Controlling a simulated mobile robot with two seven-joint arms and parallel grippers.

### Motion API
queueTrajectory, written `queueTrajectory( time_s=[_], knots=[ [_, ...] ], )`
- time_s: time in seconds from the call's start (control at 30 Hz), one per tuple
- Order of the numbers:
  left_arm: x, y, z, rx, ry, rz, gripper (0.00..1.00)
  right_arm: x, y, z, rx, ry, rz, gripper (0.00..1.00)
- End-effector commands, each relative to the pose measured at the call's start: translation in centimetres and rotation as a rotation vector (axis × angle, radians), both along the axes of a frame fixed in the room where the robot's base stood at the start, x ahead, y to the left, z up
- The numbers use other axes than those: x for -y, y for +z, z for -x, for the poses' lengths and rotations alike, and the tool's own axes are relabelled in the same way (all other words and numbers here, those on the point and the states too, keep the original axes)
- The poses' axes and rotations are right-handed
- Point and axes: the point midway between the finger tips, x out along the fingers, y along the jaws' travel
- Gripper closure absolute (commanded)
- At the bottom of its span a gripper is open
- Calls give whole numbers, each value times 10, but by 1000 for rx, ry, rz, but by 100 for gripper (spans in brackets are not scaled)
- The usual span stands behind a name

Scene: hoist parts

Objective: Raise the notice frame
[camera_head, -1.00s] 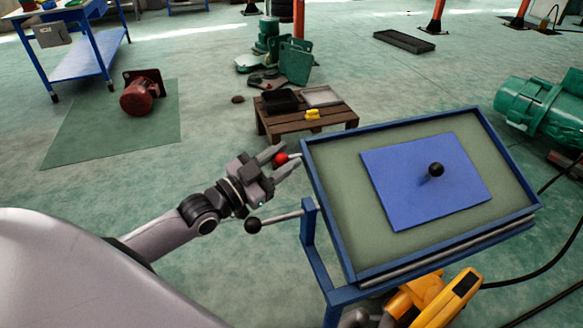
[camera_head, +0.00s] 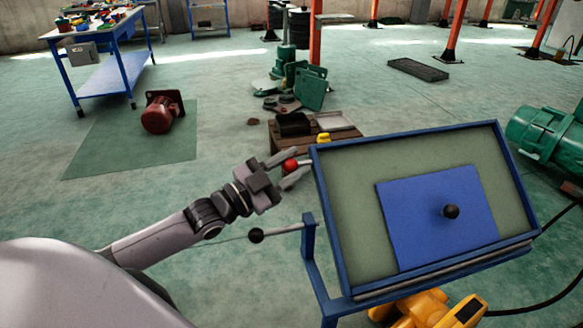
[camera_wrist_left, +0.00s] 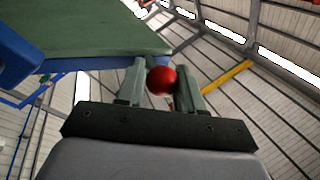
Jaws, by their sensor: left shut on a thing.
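The notice frame (camera_head: 347,230) is a blue-rimmed board with a grey-green face, tilted on a blue stand. A blue panel (camera_head: 420,235) with a black knob (camera_head: 451,211) lies against its face. A red ball knob (camera_head: 290,165) sticks out from the frame's upper left side. My left gripper (camera_head: 298,164) is shut on this red knob, with one finger on each side. In the left wrist view, the red knob (camera_wrist_left: 161,81) sits between the fingers, beside the green board underside (camera_wrist_left: 90,30). My right gripper is not in view.
A second lever with a black ball (camera_head: 256,235) juts left from the stand below my gripper. A low wooden table (camera_head: 345,137) with trays stands behind the frame. A yellow machine part (camera_head: 425,305) is under the frame. A green motor (camera_head: 545,137) stands at right.

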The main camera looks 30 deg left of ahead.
Motion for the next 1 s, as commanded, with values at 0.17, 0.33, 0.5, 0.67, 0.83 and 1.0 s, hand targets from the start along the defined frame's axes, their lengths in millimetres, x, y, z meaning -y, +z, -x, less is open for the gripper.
queueTrajectory(
  time_s=[0.17, 0.33, 0.5, 0.67, 0.83, 1.0],
  knots=[
    [-1, 9, 0, 26, 0, -6, 100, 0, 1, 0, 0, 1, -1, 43],
    [0, 10, 0, 28, -1, -6, 100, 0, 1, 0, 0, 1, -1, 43],
    [0, 9, 0, 25, -1, -6, 45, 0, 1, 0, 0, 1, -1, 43],
    [0, 6, 0, 17, 0, -6, 45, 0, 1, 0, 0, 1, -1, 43],
    [-1, 3, 3, 12, 0, -6, 45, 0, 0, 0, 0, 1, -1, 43],
    [-6, -1, 15, 10, 1, -8, 45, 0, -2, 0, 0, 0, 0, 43]
  ],
)
